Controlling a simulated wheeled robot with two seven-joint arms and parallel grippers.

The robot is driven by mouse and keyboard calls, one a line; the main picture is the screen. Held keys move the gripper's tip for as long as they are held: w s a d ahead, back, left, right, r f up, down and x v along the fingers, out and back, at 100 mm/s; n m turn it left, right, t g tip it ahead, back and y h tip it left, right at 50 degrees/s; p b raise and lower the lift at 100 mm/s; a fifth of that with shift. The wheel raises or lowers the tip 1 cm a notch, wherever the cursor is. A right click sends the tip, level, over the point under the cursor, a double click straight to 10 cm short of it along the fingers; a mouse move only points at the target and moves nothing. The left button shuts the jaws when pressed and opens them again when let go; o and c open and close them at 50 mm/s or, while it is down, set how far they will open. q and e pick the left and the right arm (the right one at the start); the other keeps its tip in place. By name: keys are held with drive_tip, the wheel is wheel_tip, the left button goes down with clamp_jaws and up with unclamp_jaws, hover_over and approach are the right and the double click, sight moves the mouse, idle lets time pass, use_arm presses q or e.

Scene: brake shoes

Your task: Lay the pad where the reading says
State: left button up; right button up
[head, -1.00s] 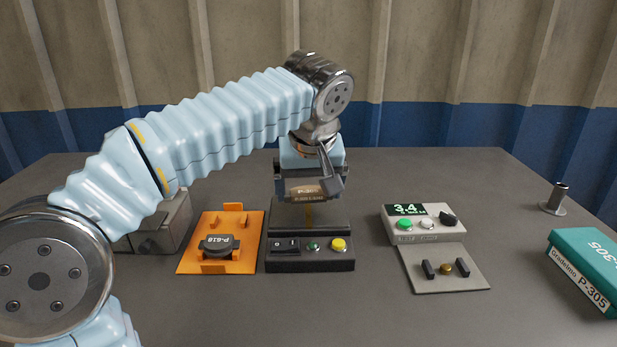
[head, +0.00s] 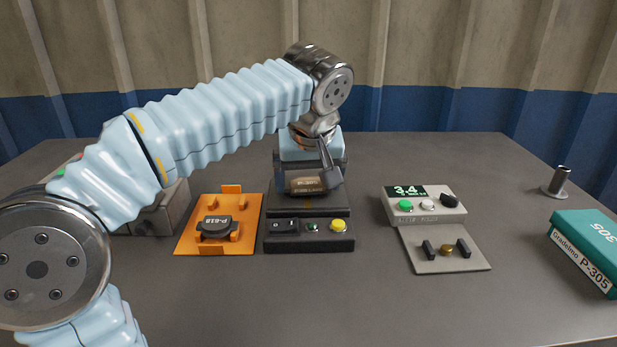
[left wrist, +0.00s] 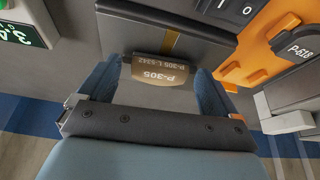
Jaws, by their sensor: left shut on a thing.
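My left gripper (head: 312,180) is shut on a brake pad (head: 308,188), a brown-grey block marked P-305. The pad hangs over the back of the black switch unit (head: 310,235); I cannot tell if it touches. The left wrist view shows the pad (left wrist: 160,72) between the blue fingers of my gripper (left wrist: 158,85), with P-305 lettering. A grey gauge (head: 424,207) to the right has a green display (head: 405,191) reading 3.4. An orange fixture (head: 190,240) to the left holds a dark pad (head: 217,228) marked P-618. My right gripper is out of view.
A grey plate (head: 425,262) with two black posts and a brass pin lies before the gauge. A teal box (head: 590,250) marked P-305 and a metal post (head: 558,181) stand at the right. A grey unit (head: 150,215) is partly hidden by my arm. The front table is clear.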

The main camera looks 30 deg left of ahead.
use_arm(q)
drive_tip(key=shift+f, duration=0.2)
drive_tip(key=o, duration=0.9)
drive_tip(key=shift+r, duration=0.1)
drive_tip(key=p+v, duration=0.3)
drive_tip(key=v, duration=1)
drive_tip(key=shift+r, duration=0.35)
drive_tip(key=shift+s, duration=0.1)
